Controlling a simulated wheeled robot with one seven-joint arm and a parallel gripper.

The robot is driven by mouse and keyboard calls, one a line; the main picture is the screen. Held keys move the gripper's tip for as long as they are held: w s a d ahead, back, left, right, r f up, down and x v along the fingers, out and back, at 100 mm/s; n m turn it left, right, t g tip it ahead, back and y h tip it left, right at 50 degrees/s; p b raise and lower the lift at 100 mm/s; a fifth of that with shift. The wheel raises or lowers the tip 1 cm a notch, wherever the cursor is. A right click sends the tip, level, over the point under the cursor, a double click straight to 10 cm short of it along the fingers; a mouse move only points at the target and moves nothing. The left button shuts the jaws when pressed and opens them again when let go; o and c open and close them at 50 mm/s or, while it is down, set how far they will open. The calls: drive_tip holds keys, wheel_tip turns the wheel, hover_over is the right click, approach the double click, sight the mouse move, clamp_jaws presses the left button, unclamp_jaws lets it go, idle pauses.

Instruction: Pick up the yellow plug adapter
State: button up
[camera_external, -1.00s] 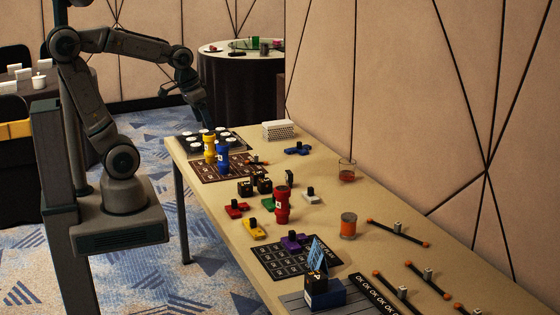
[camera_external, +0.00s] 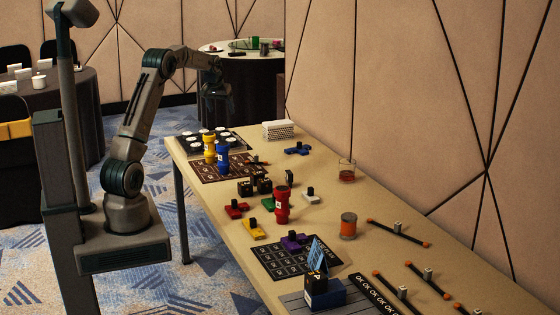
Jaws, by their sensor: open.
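The yellow plug adapter (camera_external: 254,230) lies on the near side of the long table (camera_external: 228,226), a yellow base with a dark upright knob. It sits between the red adapter (camera_external: 235,209) and the purple adapter (camera_external: 293,241). My gripper (camera_external: 217,118) hangs beyond the far end of the table, above the dark board with white discs, well away from the yellow adapter and higher than it. It is small and dark against the round table's cloth. I see nothing held in it.
A red cylinder (camera_external: 281,205) stands right of the yellow adapter, with a green adapter (camera_external: 268,203) beside it. A black grid mat (camera_external: 268,262) lies just in front. Yellow and blue cylinders (camera_external: 222,157) stand at the far end. A glass (camera_external: 346,170) and an orange jar (camera_external: 348,226) stand to the right.

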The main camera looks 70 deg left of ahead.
drive_tip(key=n, duration=0.2)
approach(208, 135)
drive_tip(key=shift+g, duration=0.3)
drive_tip(key=x, duration=0.8)
drive_tip(key=shift+w+a+f, duration=0.15)
drive_tip(key=shift+w+f, duration=0.05)
drive_tip(key=shift+w, duration=0.1)
drive_tip(key=shift+p+x, duration=0.8)
drive_tip(key=shift+x, duration=1.9)
drive_tip(key=shift+y, duration=0.3)
drive_tip(key=c, duration=1.1)
